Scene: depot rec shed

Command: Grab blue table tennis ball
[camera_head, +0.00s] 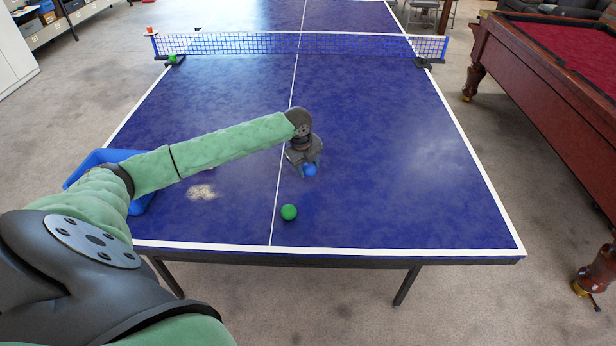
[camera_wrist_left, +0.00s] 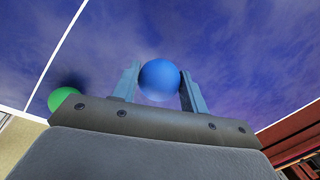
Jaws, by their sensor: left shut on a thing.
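The blue table tennis ball (camera_head: 310,169) is at my left gripper (camera_head: 305,165), over the middle of the near half of the blue table (camera_head: 370,120). In the left wrist view the ball (camera_wrist_left: 160,80) sits between the two fingers of the left gripper (camera_wrist_left: 159,88), which is shut on it. I cannot tell how far the ball is above the table top. My right gripper is in neither view.
A green ball (camera_head: 289,212) lies on the table near its front edge, close to the gripper. A blue bin (camera_head: 138,207) is at the table's left side, partly behind my arm. The net (camera_head: 300,44) crosses the table further back. A red pool table (camera_head: 535,85) stands at right.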

